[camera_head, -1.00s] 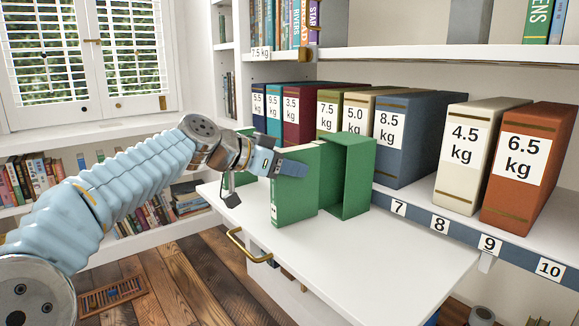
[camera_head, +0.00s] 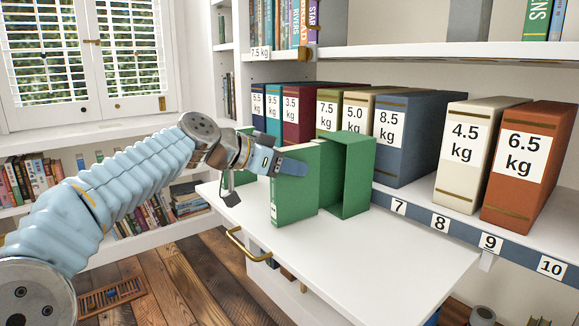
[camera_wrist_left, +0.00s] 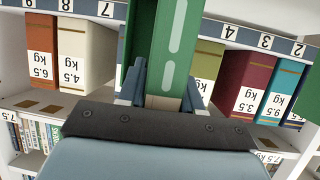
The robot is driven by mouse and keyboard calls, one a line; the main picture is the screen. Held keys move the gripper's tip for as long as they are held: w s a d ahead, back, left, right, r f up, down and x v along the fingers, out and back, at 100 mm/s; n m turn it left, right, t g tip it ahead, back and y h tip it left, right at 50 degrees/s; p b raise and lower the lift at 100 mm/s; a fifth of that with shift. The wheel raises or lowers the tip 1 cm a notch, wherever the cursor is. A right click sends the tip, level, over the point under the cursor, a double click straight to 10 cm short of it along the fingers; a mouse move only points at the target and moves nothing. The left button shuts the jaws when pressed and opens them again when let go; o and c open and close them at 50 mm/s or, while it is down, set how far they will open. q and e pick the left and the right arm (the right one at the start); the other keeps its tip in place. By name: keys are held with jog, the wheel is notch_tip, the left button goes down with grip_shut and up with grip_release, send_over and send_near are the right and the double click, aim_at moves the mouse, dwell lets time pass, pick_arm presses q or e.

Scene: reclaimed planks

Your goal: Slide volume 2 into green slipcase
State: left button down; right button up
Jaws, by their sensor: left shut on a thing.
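A green book (camera_head: 293,195) stands upright on the white pull-out shelf (camera_head: 390,262), with a small pale label low on its spine. My left gripper (camera_head: 290,166) is shut on its upper part. In the left wrist view, the two fingers of my left gripper (camera_wrist_left: 165,92) flank the green book (camera_wrist_left: 175,45). The green slipcase (camera_head: 360,175) stands upright just right of the book, its open side facing front-left. The book is beside the slipcase, not visibly inside it; whether they touch I cannot tell. My right gripper is not in view.
Behind stand several weight-labelled volumes, including a blue 8.5 kg (camera_head: 408,145), a cream 4.5 kg (camera_head: 468,160) and an orange 6.5 kg (camera_head: 520,165). Another green object (camera_head: 246,140) shows partly behind my gripper. The front of the pull-out shelf is clear; a brass handle (camera_head: 237,243) juts from its edge.

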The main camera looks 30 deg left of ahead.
pick_arm(q)
jog(key=shift+w+d+r, duration=0.1)
jog(key=shift+w+d, duration=0.2)
jog(key=shift+w, duration=0.15)
jog(key=c, duration=0.7)
grip_release()
jog(key=p+v, duration=0.1)
jog(key=v, duration=1.2)
jog(key=shift+s+a+r+p, duration=0.15)
jog(key=shift+s+a+p, duration=0.1)
jog(key=shift+p, duration=0.15)
